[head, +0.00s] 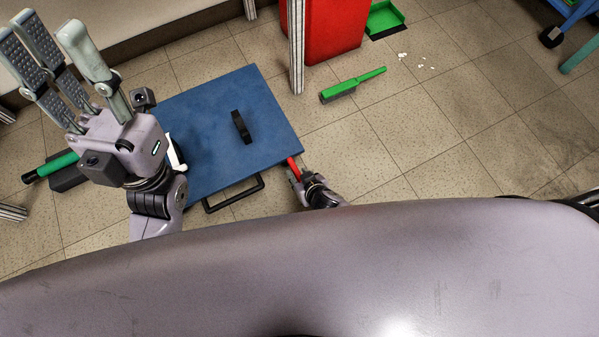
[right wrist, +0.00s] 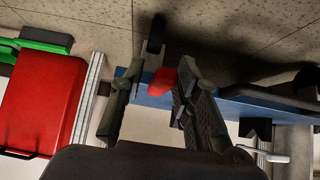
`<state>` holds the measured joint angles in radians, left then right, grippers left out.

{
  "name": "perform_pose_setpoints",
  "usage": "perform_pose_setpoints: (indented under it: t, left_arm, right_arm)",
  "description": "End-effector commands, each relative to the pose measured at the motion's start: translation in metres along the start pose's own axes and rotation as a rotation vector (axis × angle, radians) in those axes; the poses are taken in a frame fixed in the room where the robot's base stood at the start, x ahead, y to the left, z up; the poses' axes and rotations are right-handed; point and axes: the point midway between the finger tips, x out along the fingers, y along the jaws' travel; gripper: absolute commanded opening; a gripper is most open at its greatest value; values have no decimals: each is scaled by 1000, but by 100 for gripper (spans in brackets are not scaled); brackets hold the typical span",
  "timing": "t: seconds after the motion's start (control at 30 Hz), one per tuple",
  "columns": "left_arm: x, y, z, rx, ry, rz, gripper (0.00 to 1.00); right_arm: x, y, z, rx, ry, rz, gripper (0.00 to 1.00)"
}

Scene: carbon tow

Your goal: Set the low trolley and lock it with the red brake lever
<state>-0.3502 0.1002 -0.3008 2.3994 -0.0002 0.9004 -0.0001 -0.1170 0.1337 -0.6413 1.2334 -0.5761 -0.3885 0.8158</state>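The low trolley (head: 205,125) is a blue flat deck on the floor, with a black strap-like piece (head: 242,127) on top and a black bar handle (head: 233,196) at its near edge. The red brake lever (head: 293,167) sticks out at its near right corner. My right gripper (head: 297,175) is at the lever. In the right wrist view its fingers (right wrist: 158,92) stand apart on either side of the red lever end (right wrist: 164,78), with a gap on the left; contact on the right is unclear. My left gripper (head: 62,62) is raised, open and empty, left of the trolley.
A red bin (head: 335,28) stands beyond a metal post (head: 296,50). A green brush (head: 352,85), a green dustpan (head: 385,17) and white crumbs (head: 404,55) lie on the floor. A green-and-black object (head: 50,168) lies at left. Tiles at right are mostly clear.

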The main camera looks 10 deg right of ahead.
Motion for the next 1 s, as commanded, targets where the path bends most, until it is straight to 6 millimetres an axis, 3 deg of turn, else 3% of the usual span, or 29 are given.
perform_pose_setpoints:
  t: [0.47,1.0]
  left_arm:
    - [0,-1,0,2,1,-1,35]
    - [0,0,0,1,0,0,35]
  right_arm:
    - [-4,-2,-3,-1,2,-2,37]
    - [-59,-1,-56,1,1,-3,37]
